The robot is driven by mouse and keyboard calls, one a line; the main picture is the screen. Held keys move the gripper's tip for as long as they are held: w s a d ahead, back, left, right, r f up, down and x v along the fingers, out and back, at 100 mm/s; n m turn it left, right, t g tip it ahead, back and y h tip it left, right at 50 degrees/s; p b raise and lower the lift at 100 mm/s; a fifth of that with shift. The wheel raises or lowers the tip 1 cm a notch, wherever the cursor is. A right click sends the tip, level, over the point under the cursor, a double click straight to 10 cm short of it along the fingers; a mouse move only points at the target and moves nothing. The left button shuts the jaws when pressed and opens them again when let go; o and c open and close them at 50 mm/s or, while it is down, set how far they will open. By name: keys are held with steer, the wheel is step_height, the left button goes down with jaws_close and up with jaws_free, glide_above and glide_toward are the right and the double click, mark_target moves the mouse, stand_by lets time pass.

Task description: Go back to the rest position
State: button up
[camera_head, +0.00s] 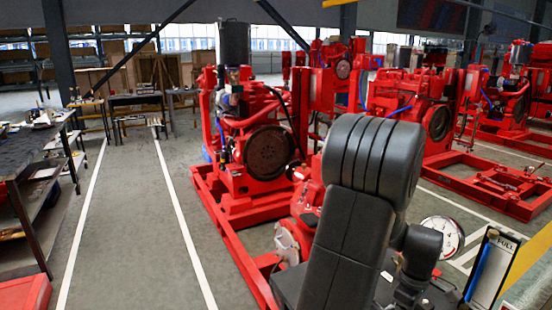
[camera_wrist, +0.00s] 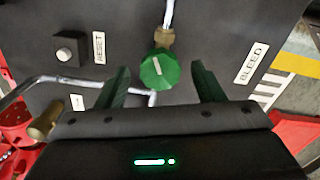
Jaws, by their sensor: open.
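My gripper (camera_wrist: 160,68) shows in the wrist view, its two green fingers spread apart and nothing held between them. A green valve knob (camera_wrist: 158,71) with a white line on top lies between the fingers in the picture, with a visible space on each side. It sits by a brass fitting on a thin metal pipe, over a dark panel (camera_wrist: 210,35). In the head view my dark arm covers the lower middle, and I cannot make out the gripper or the green knob there.
In the head view a dial gauge (camera_head: 442,238) and a level sign (camera_head: 490,268) stand right of my arm. A red pumpset (camera_head: 245,155) stands behind.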

step_height(320, 180, up, 13)
step_height(320, 180, down, 14)
steer(key=shift+r, duration=0.1)
steer(key=shift+r+m, duration=0.15)
steer(key=shift+m, duration=0.25)
steer(key=m, duration=0.3)
steer(key=shift+m, duration=0.4)
steer(key=m, duration=1.1)
steer(key=shift+m+b, duration=0.4)
steer(key=shift+m, duration=2.4)
